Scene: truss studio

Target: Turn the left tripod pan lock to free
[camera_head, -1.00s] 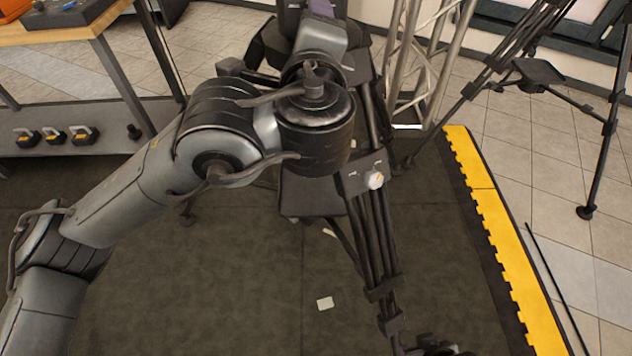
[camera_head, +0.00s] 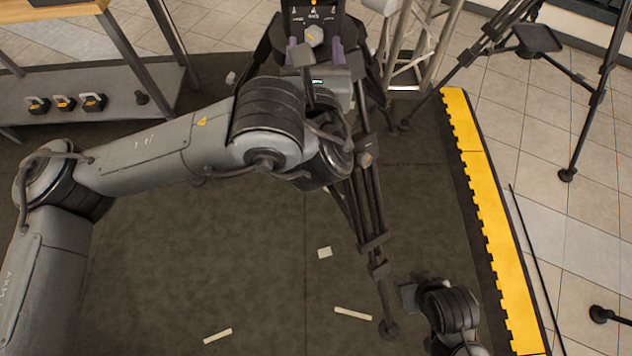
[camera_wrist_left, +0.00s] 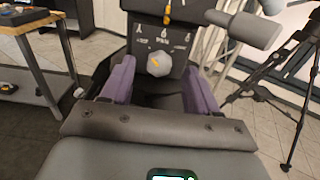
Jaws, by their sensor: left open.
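A dark panel (camera_wrist_left: 183,37) with white icons and lettering carries a grey faceted knob (camera_wrist_left: 157,65) with an orange mark. The knob also shows in the head view (camera_head: 315,36) at the top centre. My left gripper (camera_head: 314,47) is open in front of the panel. In the left wrist view its purple fingers (camera_wrist_left: 160,72) stand on either side of the knob, with visible gaps between. I cannot tell whether the fingertips reach the knob's depth. Which label the mark points to is too small to tell. My right gripper is not visible; only part of that arm shows at the lower right.
A tripod's legs (camera_head: 371,215) run down behind my left arm. A metal truss (camera_head: 425,45) and another tripod (camera_head: 540,40) stand to the right. A grey cylinder (camera_wrist_left: 243,28) juts out at the panel's right. A bench shelf (camera_head: 110,88) is at left. The dark floor mat is mostly open.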

